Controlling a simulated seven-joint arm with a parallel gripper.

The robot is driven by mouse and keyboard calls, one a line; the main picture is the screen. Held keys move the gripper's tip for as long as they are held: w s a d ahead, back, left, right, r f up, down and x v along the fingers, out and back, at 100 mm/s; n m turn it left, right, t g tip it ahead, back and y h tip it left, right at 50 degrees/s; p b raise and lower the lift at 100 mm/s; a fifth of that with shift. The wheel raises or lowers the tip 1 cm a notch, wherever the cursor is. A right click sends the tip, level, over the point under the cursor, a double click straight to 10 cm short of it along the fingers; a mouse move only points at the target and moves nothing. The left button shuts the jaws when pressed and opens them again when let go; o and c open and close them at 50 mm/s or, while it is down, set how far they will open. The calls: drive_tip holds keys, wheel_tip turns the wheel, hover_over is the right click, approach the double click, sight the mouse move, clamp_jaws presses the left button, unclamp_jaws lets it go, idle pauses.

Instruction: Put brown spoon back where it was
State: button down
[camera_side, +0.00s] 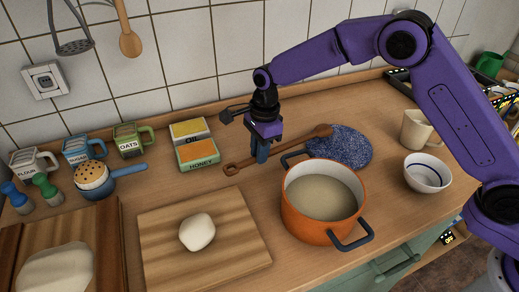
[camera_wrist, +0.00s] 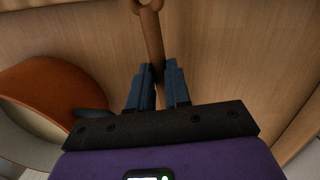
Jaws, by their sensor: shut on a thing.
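The brown spoon (camera_side: 300,139) lies low over the counter behind the orange pot. Its holed handle end (camera_side: 231,169) points left, and its bowl end is at the left edge of the speckled blue round mat (camera_side: 350,150). My gripper (camera_side: 262,155) points down and is shut on the spoon's handle. In the wrist view, the handle (camera_wrist: 152,35) runs up from between my two blue fingers (camera_wrist: 157,78). The spoon's bowl is hidden in that view. I cannot tell whether the spoon touches the counter.
The orange pot (camera_side: 312,218) with pale contents stands just in front of the spoon. A cutting board (camera_side: 160,244) with dough is at the front. A lighter wooden spoon (camera_side: 130,42) and a masher (camera_side: 73,46) hang on the wall.

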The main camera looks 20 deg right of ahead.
drive_tip(key=shift+f, duration=0.65)
drive_tip(key=c, duration=1)
unclamp_jaws()
wheel_tip(320, 180, up, 17)
drive_tip(key=d, duration=0.1)
drive_tip(key=shift+d+r, duration=0.2)
drive_tip(key=shift+d, duration=0.15)
